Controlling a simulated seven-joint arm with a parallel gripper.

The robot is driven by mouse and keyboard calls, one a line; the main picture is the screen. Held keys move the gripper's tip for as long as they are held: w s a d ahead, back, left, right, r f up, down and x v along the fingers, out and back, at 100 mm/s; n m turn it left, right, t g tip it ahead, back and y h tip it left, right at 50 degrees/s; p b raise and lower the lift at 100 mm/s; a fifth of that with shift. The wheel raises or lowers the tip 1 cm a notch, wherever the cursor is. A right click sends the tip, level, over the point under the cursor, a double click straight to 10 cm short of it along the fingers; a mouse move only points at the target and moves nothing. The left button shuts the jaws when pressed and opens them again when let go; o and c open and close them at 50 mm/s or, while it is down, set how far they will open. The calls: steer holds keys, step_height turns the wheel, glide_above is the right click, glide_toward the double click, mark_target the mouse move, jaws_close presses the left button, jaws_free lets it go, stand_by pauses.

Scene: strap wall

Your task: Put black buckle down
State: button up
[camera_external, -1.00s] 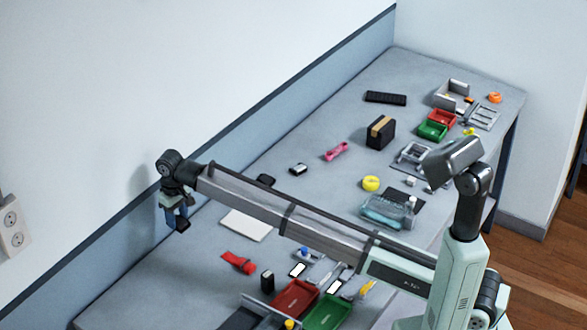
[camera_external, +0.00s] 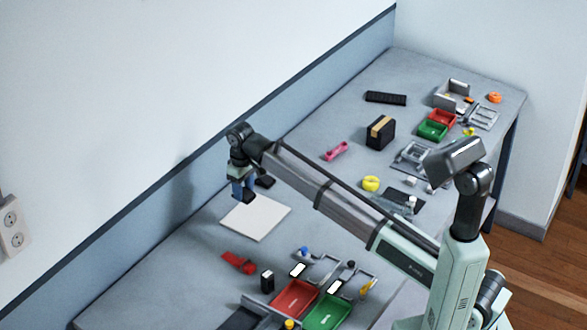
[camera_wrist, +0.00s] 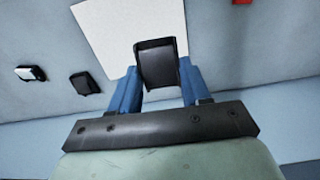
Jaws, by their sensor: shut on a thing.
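My gripper (camera_external: 244,190) is shut on the black buckle, with a blue finger on each side of it in the wrist view (camera_wrist: 157,92). The black buckle (camera_wrist: 157,62) is a dark, flat, roughly rectangular piece; it also shows as a small dark shape below the fingers in the external view (camera_external: 246,199). The gripper and buckle are over the far left part of a white square sheet (camera_external: 258,219) on the table. I cannot tell the exact height above it.
A dark piece (camera_external: 265,181) lies just beyond the sheet. A red strap (camera_external: 238,263), red tray (camera_external: 294,299) and green tray (camera_external: 327,311) lie nearer. A pink strap (camera_external: 337,151) and black box (camera_external: 380,131) stand farther back. The blue wall band runs along the left.

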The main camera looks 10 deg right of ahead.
mark_target(245, 222)
steer(key=shift+f, duration=5)
steer(key=shift+f, duration=0.15)
steer(key=o, duration=1.1)
step_height(245, 222, up, 12)
steer(key=shift+r, duration=0.15)
